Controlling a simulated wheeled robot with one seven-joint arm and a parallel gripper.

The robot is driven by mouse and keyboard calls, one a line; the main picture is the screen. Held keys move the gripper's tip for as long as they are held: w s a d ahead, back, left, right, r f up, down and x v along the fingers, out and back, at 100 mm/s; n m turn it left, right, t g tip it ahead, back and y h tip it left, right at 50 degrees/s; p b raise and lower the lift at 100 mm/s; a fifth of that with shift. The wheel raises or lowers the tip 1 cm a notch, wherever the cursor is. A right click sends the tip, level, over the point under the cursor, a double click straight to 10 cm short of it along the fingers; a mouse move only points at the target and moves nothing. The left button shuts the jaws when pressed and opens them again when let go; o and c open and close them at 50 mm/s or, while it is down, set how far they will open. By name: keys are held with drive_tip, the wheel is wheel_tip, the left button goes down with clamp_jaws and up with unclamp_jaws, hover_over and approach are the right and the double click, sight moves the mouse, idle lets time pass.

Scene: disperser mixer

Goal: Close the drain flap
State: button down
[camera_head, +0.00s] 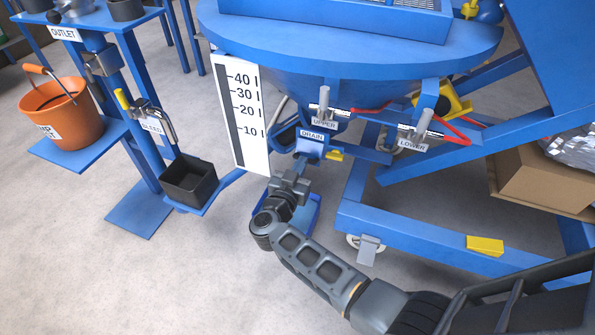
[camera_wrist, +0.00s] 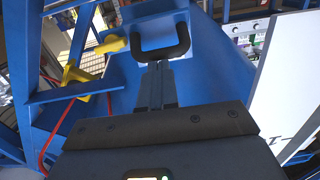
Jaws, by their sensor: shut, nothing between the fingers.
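The blue drain flap (camera_head: 309,149) is at the bottom of the hopper cone, just below the DRAIN label, in the head view. In the wrist view a black U-shaped handle (camera_wrist: 181,35) stands on a pale blue plate at the top middle. My gripper (camera_head: 297,174) is just below the drain in the head view and covers part of what lies behind it. In the wrist view its two fingers (camera_wrist: 157,68) are together and empty, with their tips at the handle's crossbar. I cannot tell whether they touch it, nor how far the flap stands open.
A white level scale (camera_head: 240,112) stands left of the drain. The UPPER valve (camera_head: 323,110) and LOWER valve (camera_head: 420,128) with red cables are to its right. Blue frame beams (camera_head: 410,234) run at the right. A black bin (camera_head: 188,181) and orange bucket (camera_head: 67,117) are left.

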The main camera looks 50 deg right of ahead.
drive_tip(key=shift+f, duration=0.1)
idle(0.3)
drive_tip(key=shift+f+h+b, duration=0.35)
drive_tip(key=shift+h+b, duration=0.05)
drive_tip(key=shift+b, duration=0.25)
drive_tip(key=shift+f+b, duration=0.2)
drive_tip(key=shift+b, duration=0.1)
